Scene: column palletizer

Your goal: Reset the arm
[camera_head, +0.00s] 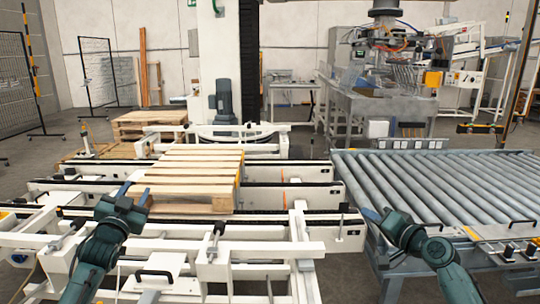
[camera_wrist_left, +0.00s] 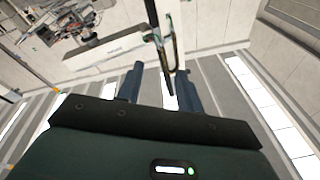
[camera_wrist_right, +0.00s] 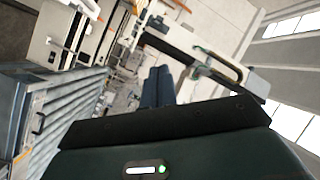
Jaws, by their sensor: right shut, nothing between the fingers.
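My left gripper (camera_head: 136,193) is raised in front of the wooden pallet's left end in the head view. In the left wrist view its two blue fingers (camera_wrist_left: 158,88) stand apart with nothing held between them. My right gripper (camera_head: 371,214) is in front of the roller conveyor's left corner in the head view. In the right wrist view its fingers (camera_wrist_right: 158,86) are together and hold nothing. Both dark green forearms come up from the bottom edge of the head view and lean inward at the left and right.
A wooden pallet (camera_head: 190,182) lies on the white chain conveyor (camera_head: 290,199). A grey roller conveyor (camera_head: 440,185) fills the right side. A white column stands behind the pallet, with more pallets (camera_head: 150,118) at the back left. A metal machine table (camera_head: 385,108) stands at the back right.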

